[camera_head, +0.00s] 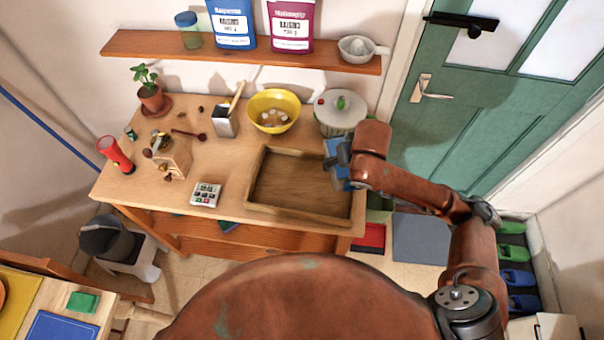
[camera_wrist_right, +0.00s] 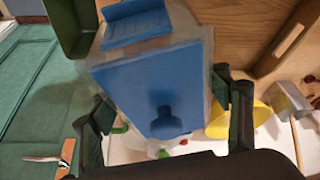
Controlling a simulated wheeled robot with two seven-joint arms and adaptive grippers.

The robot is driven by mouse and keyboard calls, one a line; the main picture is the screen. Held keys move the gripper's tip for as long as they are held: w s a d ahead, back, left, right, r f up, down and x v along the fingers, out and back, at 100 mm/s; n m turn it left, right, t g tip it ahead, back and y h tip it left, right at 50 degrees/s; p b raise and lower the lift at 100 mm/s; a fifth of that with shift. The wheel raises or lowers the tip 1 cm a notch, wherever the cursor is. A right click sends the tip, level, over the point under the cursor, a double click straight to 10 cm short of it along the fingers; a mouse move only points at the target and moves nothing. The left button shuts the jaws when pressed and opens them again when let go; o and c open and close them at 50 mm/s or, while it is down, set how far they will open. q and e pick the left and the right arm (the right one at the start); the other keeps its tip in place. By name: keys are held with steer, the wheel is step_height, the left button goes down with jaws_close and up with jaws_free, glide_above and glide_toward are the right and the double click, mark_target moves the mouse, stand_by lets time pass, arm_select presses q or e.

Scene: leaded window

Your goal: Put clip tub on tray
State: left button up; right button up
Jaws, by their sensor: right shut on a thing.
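The clip tub (camera_head: 333,147) is a translucent tub with a blue face, partly hidden behind my right gripper (camera_head: 343,164) in the head view. In the right wrist view, the clip tub (camera_wrist_right: 135,70) sits between the two dark fingers of my right gripper (camera_wrist_right: 165,118), which is shut on it. The tub is at the right rim of the tray in the head view; I cannot tell its height. The brown wooden tray (camera_head: 297,216) lies on the table's right part and looks empty. Its edge also shows in the right wrist view (camera_wrist_right: 290,38). My left gripper is out of view.
A yellow bowl (camera_head: 274,98) and a pale lidded pot (camera_head: 340,121) stand behind the tray. A shelf (camera_head: 230,52) hangs above.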

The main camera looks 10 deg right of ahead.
arm_select(q)
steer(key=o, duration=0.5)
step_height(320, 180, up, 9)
steer(key=p, duration=0.8)
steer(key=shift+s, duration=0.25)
arm_select(e)
steer(key=s+a+r+n+g+y+p, duration=0.25)
steer(key=s+a+n+y+p, duration=0.2)
steer(key=s+a+n, duration=0.95)
steer(key=p, duration=0.4)
glide_above(318, 199)
steer(key=s+d, duration=0.1)
steer(key=shift+g+h, duration=0.25)
steer(key=f, duration=0.9)
steer(key=shift+s+d+f, duration=0.2)
steer(key=shift+w+d+f, duration=0.25)
steer(key=shift+w+f, duration=0.1)
steer(key=shift+f, duration=0.15)
step_height(318, 199, down, 2)
steer(key=shift+f+p, duration=0.15)
steer(key=shift+p, duration=0.3)
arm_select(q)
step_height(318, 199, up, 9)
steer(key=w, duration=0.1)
arm_select(e)
steer(key=shift+f, duration=0.45)
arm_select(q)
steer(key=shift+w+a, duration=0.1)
